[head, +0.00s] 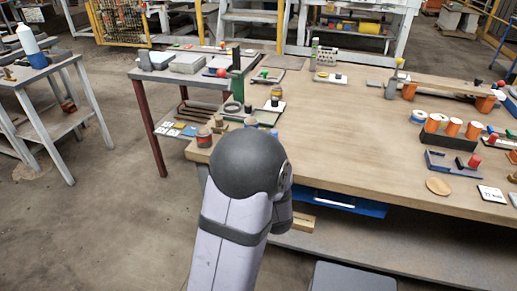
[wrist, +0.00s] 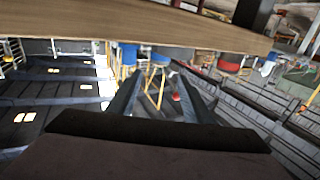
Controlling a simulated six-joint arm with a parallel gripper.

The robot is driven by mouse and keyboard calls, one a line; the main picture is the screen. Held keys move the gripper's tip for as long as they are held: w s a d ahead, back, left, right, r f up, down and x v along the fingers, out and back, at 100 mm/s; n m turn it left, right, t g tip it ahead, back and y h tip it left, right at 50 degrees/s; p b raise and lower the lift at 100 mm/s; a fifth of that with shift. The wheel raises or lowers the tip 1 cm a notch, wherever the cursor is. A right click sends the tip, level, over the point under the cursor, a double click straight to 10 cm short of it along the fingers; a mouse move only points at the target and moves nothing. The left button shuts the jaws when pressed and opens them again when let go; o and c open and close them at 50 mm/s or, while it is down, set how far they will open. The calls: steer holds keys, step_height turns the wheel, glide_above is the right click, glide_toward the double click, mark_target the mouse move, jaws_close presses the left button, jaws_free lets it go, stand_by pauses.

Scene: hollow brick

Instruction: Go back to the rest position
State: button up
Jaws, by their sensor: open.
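My gripper (wrist: 158,88) shows in the wrist view as two dark fingers set apart, with nothing between them. Beyond them I see only blurred floor and distant room. In the head view my arm rises from the bottom centre to the near left corner of the wooden workbench (head: 375,130), and my gripper is hidden behind the arm. In the wrist view the workbench's edge (wrist: 190,28) runs across the top, apart from the fingers. A pale block with holes (head: 327,55) stands at the back of the bench.
Orange cups in a dark holder (head: 447,141) stand on the bench's right side. Jars (head: 204,138) and a green stand (head: 238,82) are near its left corner. A blue tray (head: 345,203) sits below the bench top. The floor at left (head: 90,220) is clear.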

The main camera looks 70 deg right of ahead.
steer(key=shift+w, duration=0.1)
steer(key=shift+w+a+n+p, duration=0.3)
steer(key=shift+w+n+p, duration=0.2)
steer(key=shift+n, duration=0.1)
steer(key=w+a+f+n+y+p, duration=0.1)
steer(key=w+a+f+n+y, duration=0.35)
steer(key=w+a, duration=0.4)
steer(key=w+a+f+n+y, duration=0.3)
steer(key=w+a+f+y, duration=0.15)
steer(key=w+a, duration=0.4)
steer(key=w+a+f+n+g+y+b, duration=0.1)
steer(key=w+a+f+g+y, duration=0.15)
steer(key=a, duration=0.75)
steer(key=w+a+f+n+g+y, duration=0.1)
steer(key=a+f+g+y, duration=0.15)
steer(key=a, duration=0.75)
steer(key=s+a+n+g+y+b, duration=0.1)
steer(key=s+a+g, duration=0.1)
steer(key=s+a, duration=0.35)
steer(key=s+a+n+g+y, duration=0.1)
steer(key=s+a, duration=0.2)
steer(key=a, duration=0.6)
step_height(320, 180, up, 22)
steer(key=p, duration=2.2)
steer(key=shift+d, duration=0.4)
steer(key=shift+f, duration=0.15)
